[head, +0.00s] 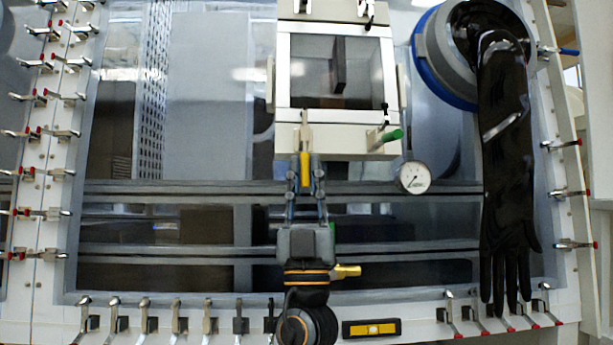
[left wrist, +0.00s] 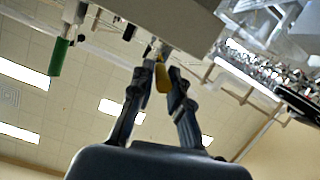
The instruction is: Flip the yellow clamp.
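The yellow clamp (head: 305,170) is on the lower front of the small white-framed chamber, with its yellow handle hanging down below its metal part. It also shows in the left wrist view (left wrist: 161,79). My left gripper (head: 305,163) comes up from below, with one finger on each side of the yellow handle. In the left wrist view the fingertips (left wrist: 161,74) are drawn in close around the handle and appear to hold it. The exact contact is small and partly hidden by the fingers. My right gripper is in neither view.
A green-handled clamp (head: 390,136) is to the right on the same chamber (head: 283,70). A round gauge (head: 412,177) is below it. A black glove (head: 508,160) hangs at the right. Rows of red-tipped clamps line the window frame. A yellow level (head: 371,328) is at the bottom.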

